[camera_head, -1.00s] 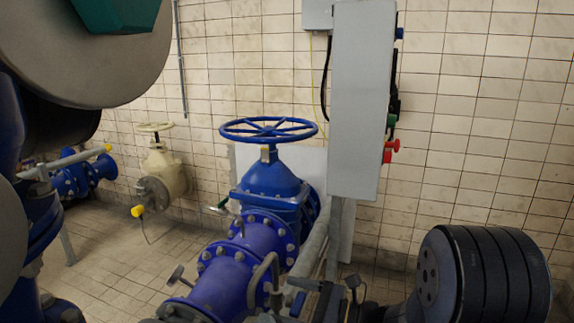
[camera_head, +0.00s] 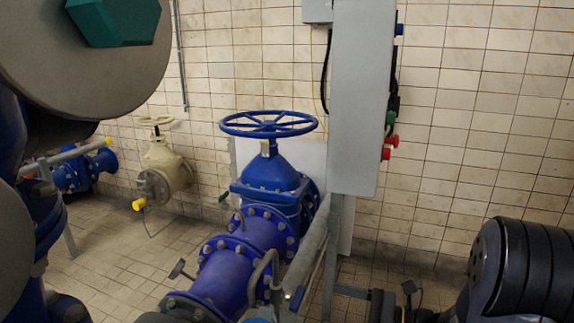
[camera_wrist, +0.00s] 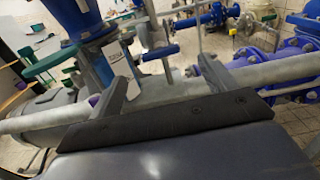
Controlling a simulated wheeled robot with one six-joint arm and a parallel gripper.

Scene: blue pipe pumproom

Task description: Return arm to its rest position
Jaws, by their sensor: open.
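My gripper (camera_wrist: 165,82) shows in the wrist view as two dark fingers standing well apart on a black bar. It is open, and I see nothing held between the fingers. A thick grey pipe (camera_wrist: 50,118) runs across the wrist view behind the fingers; I cannot tell how far off it is. A black rounded link of my arm (camera_head: 525,270) shows at the lower right of the head view. The gripper itself is outside the head view.
A blue valve with a handwheel (camera_head: 268,124) stands mid-room on a blue flanged pipe (camera_head: 225,275). A grey control box (camera_head: 358,95) with red and green buttons stands beside it. A cream valve (camera_head: 165,165) is near the tiled wall. Large grey round equipment (camera_head: 95,50) fills the upper left.

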